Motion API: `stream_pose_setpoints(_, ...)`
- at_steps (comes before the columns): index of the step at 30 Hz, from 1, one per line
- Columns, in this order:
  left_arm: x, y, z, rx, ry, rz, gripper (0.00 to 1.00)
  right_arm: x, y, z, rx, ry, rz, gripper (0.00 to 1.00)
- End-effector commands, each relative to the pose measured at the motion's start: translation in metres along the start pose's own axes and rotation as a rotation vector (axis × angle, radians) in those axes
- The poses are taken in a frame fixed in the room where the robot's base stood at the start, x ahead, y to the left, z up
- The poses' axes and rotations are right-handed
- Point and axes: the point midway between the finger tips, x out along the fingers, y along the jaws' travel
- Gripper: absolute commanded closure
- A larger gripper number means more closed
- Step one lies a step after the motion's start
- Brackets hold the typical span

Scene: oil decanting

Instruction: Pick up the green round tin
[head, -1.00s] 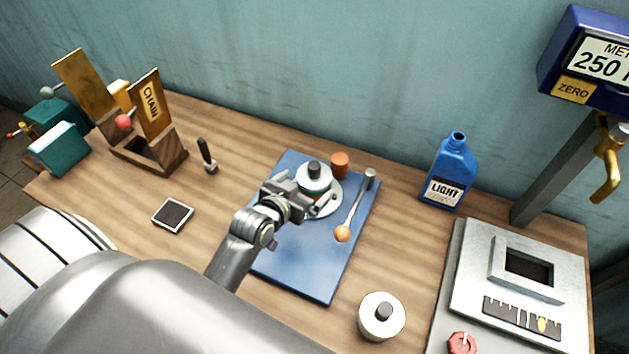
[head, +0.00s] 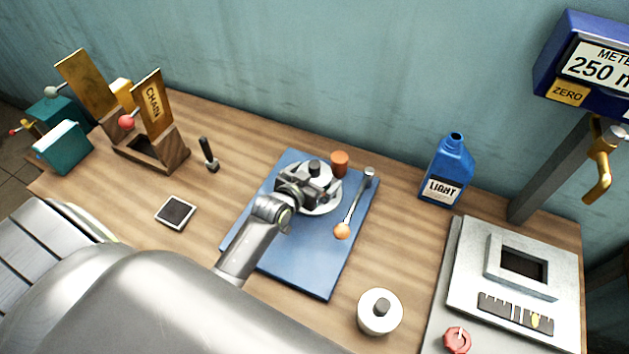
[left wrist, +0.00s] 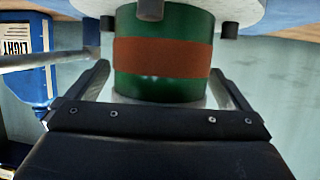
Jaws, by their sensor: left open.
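The green round tin shows in the left wrist view (left wrist: 160,55) as a green cylinder with a wide orange-brown band. In the head view its pale lid with a dark knob (head: 315,168) shows above my gripper, which hides most of its side. It stands on a round pale dish (head: 332,203) on the blue mat (head: 310,264). My left gripper (head: 311,186) is open, with one finger on each side of the tin in the left wrist view (left wrist: 164,82). I cannot tell whether the fingers touch it. My right gripper is not in view.
An orange-brown cylinder (head: 340,162) stands just behind the dish. A long rod with an orange ball end (head: 342,231) lies close at its right.

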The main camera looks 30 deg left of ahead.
Motion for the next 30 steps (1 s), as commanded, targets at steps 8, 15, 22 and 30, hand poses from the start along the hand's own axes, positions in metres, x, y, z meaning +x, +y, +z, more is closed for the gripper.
stream_pose_setpoints(8,0.000,0.000,0.000,0.000,0.000,0.000,0.25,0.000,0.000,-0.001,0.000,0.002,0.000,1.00)
stream_pose_setpoints(15,0.000,0.000,0.000,-0.001,0.000,0.000,0.56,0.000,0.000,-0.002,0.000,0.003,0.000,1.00)
stream_pose_setpoints(22,-0.001,0.000,-0.002,0.000,0.004,0.000,0.61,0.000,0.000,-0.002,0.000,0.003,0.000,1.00)
stream_pose_setpoints(30,-0.008,0.000,-0.022,0.001,0.009,0.001,0.61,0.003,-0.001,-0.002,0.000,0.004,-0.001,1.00)
